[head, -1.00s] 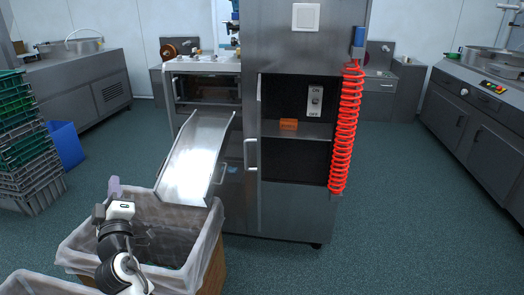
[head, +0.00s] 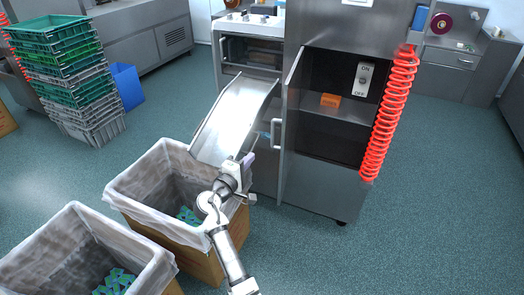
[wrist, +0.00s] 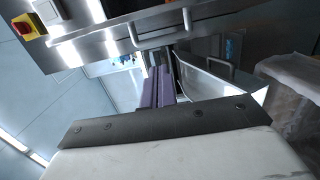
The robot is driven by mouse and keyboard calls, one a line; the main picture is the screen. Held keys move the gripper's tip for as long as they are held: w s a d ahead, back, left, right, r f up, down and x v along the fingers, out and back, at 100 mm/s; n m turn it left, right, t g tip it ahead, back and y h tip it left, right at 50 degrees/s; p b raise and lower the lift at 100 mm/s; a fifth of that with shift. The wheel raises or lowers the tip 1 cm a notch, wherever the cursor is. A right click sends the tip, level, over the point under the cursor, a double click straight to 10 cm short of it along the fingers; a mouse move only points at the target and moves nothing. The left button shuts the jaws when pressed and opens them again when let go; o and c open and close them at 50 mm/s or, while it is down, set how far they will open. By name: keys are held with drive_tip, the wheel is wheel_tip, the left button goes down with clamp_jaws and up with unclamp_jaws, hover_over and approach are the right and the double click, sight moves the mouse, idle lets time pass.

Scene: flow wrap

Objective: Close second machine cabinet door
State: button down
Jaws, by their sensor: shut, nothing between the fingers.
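The grey machine cabinet (head: 315,170) has an open compartment with a shelf (head: 340,118). Its door (head: 293,125) stands open at the left side of the opening, seen nearly edge-on, with a light bar handle (head: 277,136). My gripper (head: 250,158) is left of and below that handle, by the lower end of the metal chute (head: 235,115), and looks apart from the door. In the wrist view its purple fingers (wrist: 160,87) are together and empty. Bar handles show beyond them there; I cannot tell which is the door's.
An orange box (head: 330,100) and an ON/OFF switch (head: 363,78) are inside the cabinet. A lined bin (head: 150,205) stands under the chute, another (head: 60,260) nearer. A red coiled hose (head: 392,115) hangs at the right. Floor in front and right is clear.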

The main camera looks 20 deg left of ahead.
drive_tip(key=w+d+p, duration=0.4)
drive_tip(key=w+d, duration=0.1)
drive_tip(key=w, duration=0.4)
drive_tip(key=shift+w+d, duration=0.1)
drive_tip(key=shift+d, duration=0.05)
